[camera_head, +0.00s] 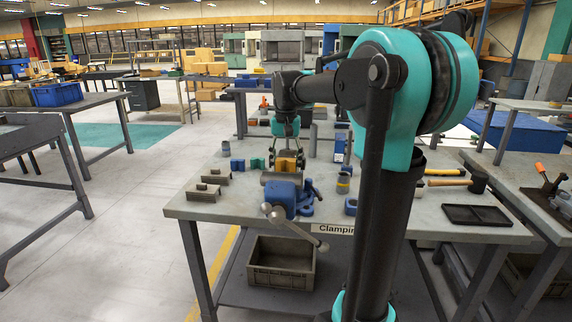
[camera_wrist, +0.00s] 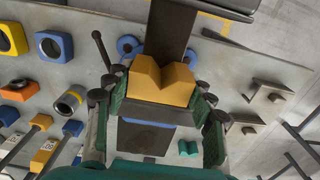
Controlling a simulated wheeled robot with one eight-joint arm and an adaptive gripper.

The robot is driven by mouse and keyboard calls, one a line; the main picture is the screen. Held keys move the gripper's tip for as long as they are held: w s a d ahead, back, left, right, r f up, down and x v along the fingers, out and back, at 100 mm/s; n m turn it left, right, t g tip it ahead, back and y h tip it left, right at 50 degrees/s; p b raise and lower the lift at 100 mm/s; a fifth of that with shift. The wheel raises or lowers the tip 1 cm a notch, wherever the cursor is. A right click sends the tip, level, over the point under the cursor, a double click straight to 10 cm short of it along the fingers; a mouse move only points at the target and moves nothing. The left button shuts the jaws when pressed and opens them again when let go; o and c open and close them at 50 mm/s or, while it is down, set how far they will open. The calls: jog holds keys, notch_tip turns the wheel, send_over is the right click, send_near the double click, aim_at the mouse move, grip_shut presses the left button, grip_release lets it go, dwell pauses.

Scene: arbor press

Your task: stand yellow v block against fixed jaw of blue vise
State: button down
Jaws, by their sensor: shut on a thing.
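The yellow V block (camera_head: 289,162) is between the fingers of my gripper (camera_head: 287,156), just above and behind the grey jaws of the blue vise (camera_head: 289,197) in the head view. In the wrist view the yellow V block (camera_wrist: 160,83) has its V notch facing the top of the picture, and the fingers of my gripper (camera_wrist: 160,104) are shut on its two sides. The vise's dark body (camera_wrist: 169,32) extends beyond the block. Whether the block touches the vise or its fixed jaw cannot be told; the block hides part of the jaws.
A green V block (camera_head: 258,163) and a blue V block (camera_head: 237,164) stand left of the vise. Two grey step clamps (camera_head: 203,191) lie at the table's left. Several ring-shaped parts (camera_wrist: 68,101) stand opposite. A hammer (camera_head: 455,182) and black tray (camera_head: 476,215) lie at the right.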

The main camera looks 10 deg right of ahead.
aim_at(286, 159)
jog(key=shift+f, duration=0.1)
jog(key=c, duration=0.6)
grip_release()
notch_tip(286, 159, up, 12)
jog(key=shift+r, duration=0.15)
